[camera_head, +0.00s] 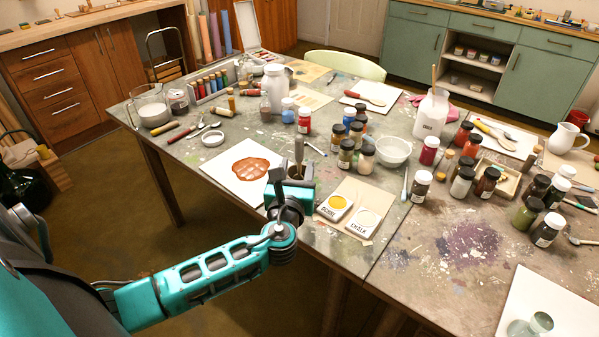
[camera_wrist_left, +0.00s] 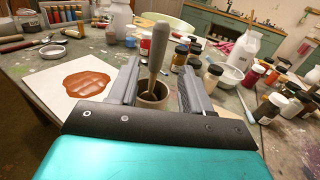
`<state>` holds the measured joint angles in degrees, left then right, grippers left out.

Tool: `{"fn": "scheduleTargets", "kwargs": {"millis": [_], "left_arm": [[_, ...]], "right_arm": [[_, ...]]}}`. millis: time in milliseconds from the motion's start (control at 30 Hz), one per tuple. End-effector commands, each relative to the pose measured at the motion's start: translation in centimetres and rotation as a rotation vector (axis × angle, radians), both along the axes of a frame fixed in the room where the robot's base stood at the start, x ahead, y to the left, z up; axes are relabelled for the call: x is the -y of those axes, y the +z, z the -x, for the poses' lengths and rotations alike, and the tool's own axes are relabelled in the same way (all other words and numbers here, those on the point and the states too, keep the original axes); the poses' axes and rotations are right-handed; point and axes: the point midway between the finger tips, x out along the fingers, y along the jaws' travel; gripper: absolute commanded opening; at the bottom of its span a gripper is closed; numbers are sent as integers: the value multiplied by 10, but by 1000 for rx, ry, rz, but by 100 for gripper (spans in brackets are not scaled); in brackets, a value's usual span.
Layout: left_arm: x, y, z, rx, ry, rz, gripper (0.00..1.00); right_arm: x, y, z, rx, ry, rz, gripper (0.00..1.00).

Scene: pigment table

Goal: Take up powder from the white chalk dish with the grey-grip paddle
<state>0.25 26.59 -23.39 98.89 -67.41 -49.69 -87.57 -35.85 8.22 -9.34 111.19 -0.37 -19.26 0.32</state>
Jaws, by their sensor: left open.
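The grey-grip paddle (camera_head: 299,152) stands upright, its lower end in a small brown cup (camera_head: 297,172). In the left wrist view the paddle (camera_wrist_left: 159,45) leans slightly and rises between my fingers, with the cup (camera_wrist_left: 152,97) below it. My left gripper (camera_head: 287,180) is at the cup; in its wrist view the left gripper (camera_wrist_left: 158,78) is open, with a finger on each side of the paddle. The white chalk dish (camera_head: 363,223) lies to the right on a tan card, with a CHALK label. My right gripper is out of view.
A yellow powder dish (camera_head: 335,206) is beside the chalk dish. A white sheet with a red-brown patch (camera_head: 250,168) lies left of the cup. Several pigment jars (camera_head: 346,153) and a white bowl (camera_head: 393,151) stand behind.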

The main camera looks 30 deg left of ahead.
Motion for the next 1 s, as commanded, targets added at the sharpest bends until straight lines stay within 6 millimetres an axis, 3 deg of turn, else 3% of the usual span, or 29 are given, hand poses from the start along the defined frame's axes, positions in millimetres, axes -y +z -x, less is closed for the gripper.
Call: {"fn": "scheduleTargets", "kwargs": {"millis": [533, 833, 1000], "left_arm": [[-29, -4, -55, 0, -1, 2, 49], [-31, -4, -59, -1, -1, 4, 49], [-31, -4, -59, -1, -1, 4, 33]], "right_arm": [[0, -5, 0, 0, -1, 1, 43], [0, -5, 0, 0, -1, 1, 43], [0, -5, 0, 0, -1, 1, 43]]}}
